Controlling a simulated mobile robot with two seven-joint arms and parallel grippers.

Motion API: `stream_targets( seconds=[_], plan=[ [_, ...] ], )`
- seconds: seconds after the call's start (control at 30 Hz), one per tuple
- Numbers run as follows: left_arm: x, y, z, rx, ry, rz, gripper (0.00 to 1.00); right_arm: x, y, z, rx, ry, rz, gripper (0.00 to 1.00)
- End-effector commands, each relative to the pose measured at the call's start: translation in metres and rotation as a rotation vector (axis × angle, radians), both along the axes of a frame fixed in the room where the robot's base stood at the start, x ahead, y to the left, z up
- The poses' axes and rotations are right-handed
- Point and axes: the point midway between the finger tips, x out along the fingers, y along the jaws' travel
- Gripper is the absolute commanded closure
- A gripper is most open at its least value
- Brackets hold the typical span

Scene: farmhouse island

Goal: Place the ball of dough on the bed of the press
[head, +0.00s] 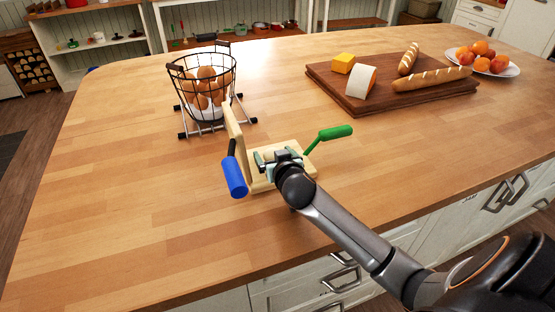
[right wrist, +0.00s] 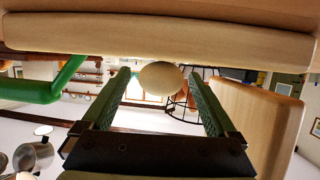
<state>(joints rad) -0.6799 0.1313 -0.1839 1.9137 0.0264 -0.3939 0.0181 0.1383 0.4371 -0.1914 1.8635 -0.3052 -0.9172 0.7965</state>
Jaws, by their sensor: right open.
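The wooden press (head: 262,184) stands on the island top with its pale lid (head: 234,130) raised. It has a blue handle (head: 234,177) at the left and a green handle (head: 330,136) at the right. My right gripper (head: 270,158) is low over the press bed. In the right wrist view, which looks upside down, its two fingers are apart. The pale ball of dough (right wrist: 160,78) shows between the fingertips, against the edge of the bed (right wrist: 160,38), with gaps on both sides. My left gripper is out of view.
A wire basket of eggs (head: 205,88) stands just behind the press. A dark board (head: 350,103) with cheese and bread lies at the back right, beside a plate of fruit (head: 482,60). The island top is clear at the left and front.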

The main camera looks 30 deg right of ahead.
Motion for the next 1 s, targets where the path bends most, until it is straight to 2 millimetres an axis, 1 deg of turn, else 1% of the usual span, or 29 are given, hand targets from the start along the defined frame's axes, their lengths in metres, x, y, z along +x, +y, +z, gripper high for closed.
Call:
stream_targets(
  seconds=[0.17, 0.4, 0.6, 0.8, 1.0],
  plan=[
    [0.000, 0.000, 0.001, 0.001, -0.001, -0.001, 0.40, -0.018, 0.008, 0.007, 0.002, -0.001, 0.002, 0.07],
    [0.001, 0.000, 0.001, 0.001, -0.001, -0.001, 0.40, -0.058, 0.021, 0.022, 0.003, -0.001, 0.002, 0.07],
    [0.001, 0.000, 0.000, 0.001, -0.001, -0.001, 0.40, -0.087, 0.031, 0.033, 0.002, -0.001, 0.001, 0.07],
    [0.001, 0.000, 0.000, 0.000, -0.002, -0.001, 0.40, -0.103, 0.036, 0.040, 0.001, -0.002, -0.001, 0.07],
    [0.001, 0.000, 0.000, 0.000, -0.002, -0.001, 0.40, -0.106, 0.037, 0.042, 0.000, -0.002, 0.000, 0.07]
  ],
)
